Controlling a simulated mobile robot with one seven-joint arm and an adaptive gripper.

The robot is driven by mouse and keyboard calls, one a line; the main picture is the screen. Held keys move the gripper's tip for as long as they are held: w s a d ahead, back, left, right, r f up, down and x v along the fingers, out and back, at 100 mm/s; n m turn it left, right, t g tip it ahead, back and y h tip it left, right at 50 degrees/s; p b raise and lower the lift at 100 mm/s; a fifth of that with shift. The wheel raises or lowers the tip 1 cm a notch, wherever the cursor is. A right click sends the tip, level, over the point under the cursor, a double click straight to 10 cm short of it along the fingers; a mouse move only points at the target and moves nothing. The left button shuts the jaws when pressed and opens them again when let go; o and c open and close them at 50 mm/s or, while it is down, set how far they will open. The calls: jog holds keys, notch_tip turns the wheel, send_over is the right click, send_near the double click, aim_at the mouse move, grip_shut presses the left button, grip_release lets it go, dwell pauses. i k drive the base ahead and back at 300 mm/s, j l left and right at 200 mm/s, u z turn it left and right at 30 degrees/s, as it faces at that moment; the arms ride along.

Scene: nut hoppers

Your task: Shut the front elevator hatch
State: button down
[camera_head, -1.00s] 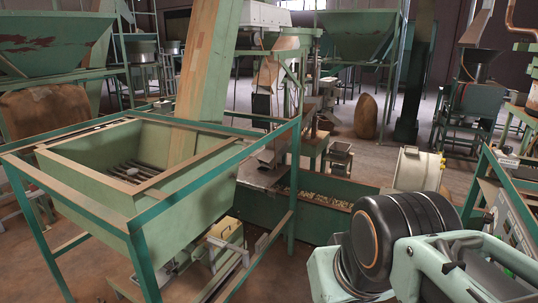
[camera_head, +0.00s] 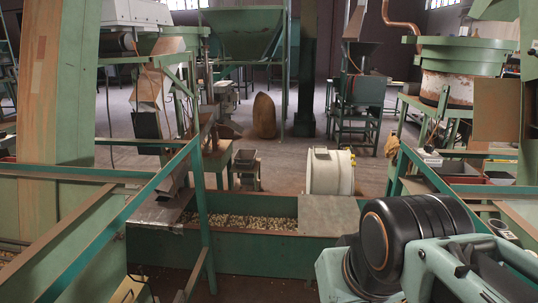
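A tall green and wooden elevator column (camera_head: 42,120) stands at the left edge of the head view. I cannot make out for sure which part is its hatch. A long green trough (camera_head: 250,252) with nuts (camera_head: 240,221) in it lies across the middle. A flat grey panel (camera_head: 330,216) covers the right end of the trough; I cannot tell if it is the hatch. My arm shows at the lower right, its black joint in front of the trough's right part. My gripper is not in the frame.
A green rail frame (camera_head: 203,215) stands close on the left. A cream drum (camera_head: 330,171) sits behind the trough. A bench with trays (camera_head: 458,167) stands on the right. A brown sack (camera_head: 264,116) stands on open floor (camera_head: 300,150) farther back.

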aim_at(497, 102)
jog(key=i+z, duration=0.25)
jog(key=i, duration=0.3)
jog(key=i+z, duration=0.25)
jog(key=i, duration=0.3)
